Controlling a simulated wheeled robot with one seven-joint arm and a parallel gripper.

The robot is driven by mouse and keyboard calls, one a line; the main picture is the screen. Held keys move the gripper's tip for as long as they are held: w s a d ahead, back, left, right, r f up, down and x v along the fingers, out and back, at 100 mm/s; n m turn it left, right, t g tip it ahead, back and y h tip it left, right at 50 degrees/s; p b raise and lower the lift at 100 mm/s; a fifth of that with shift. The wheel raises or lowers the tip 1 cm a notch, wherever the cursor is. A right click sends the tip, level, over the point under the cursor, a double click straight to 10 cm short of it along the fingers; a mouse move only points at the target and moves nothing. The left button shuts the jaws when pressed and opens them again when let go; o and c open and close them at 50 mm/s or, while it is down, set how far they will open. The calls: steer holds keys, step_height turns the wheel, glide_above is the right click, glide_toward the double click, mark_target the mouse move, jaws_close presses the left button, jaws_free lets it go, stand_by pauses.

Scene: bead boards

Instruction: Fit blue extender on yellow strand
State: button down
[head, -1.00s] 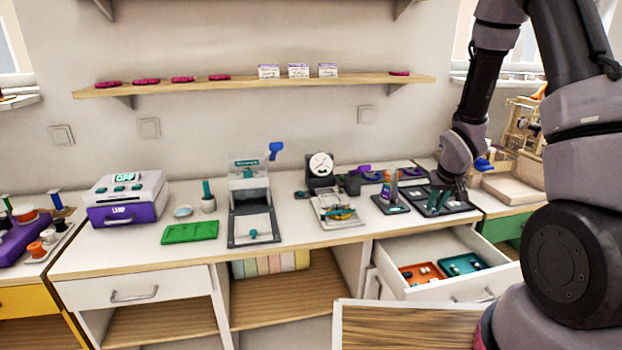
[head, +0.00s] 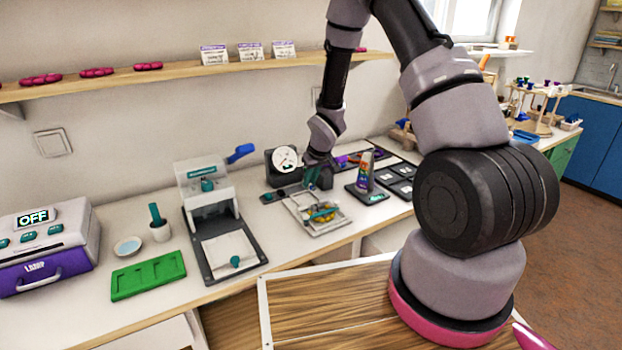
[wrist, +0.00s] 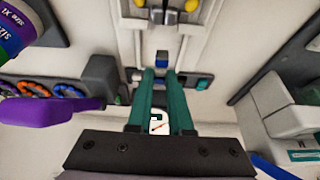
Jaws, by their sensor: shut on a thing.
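My gripper (wrist: 160,74) has two teal fingers shut on a small blue piece (wrist: 162,72), likely the blue extender, at its fingertips in the wrist view. In the head view my gripper (head: 311,186) is low over the back of a white bead board (head: 322,229), and the blue piece cannot be made out there. Yellow beads (head: 325,214) lie on that board. Some yellow beads (wrist: 192,5) also show at the top edge of the wrist view, ahead of the fingertips. I cannot tell whether the blue piece touches the strand.
A dial gauge (head: 284,160) stands just left of my gripper. A ring-size cone (head: 365,172) stands to the right, beside black trays (head: 400,188). A press (head: 207,188), a green tray (head: 148,275) and a purple-white machine (head: 50,245) are further left.

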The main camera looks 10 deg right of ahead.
steer(key=shift+f, duration=2.9)
steer(key=shift+c, duration=2.2)
jaws_free()
steer(key=shift+r, duration=0.1)
steer(key=shift+s+r, duration=0.1)
steer(key=shift+r, duration=3.35)
